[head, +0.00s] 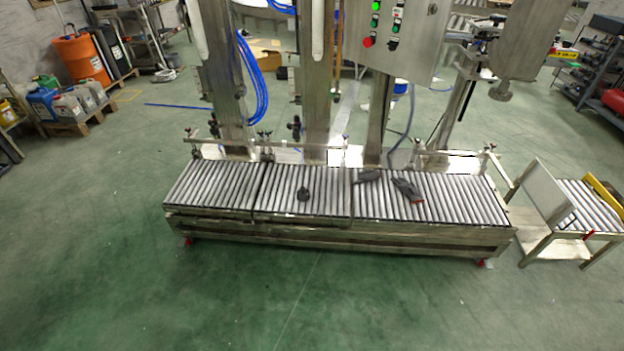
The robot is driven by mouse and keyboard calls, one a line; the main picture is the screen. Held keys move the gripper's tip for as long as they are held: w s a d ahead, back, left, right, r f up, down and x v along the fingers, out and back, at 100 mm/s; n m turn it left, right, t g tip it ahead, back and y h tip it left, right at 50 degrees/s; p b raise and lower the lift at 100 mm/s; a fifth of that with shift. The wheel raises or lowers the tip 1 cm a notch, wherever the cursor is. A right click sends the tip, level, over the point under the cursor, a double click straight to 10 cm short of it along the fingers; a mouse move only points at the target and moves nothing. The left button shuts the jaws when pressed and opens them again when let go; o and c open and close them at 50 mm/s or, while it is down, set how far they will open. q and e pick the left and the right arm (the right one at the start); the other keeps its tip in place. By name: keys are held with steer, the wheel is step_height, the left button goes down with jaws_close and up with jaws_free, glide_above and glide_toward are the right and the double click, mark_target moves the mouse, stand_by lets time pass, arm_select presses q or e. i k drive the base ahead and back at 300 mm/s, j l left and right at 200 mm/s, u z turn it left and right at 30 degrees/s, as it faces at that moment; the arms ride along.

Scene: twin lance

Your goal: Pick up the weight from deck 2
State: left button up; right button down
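A small dark object (304,194), which looks like the weight, stands on the middle section of the roller conveyor (275,200). Rollers around it are bare. I see no deck numbers, so I cannot tell which section is deck 2. Neither of my grippers shows in the head view.
A dark tool-like object (407,190) and another dark item (367,175) lie on the right section. Steel columns and a control box (405,35) rise behind the conveyor. A small roller stand (580,210) is at the right. The green floor (300,310) in front is clear.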

mark_target(303, 194)
steer(key=i+j+z, duration=0.2)
steer(key=i+j, duration=0.25)
steer(key=i, duration=0.25)
steer(key=i+j+z, duration=0.2)
steer(key=i+j, duration=0.35)
steer(key=i, duration=0.15)
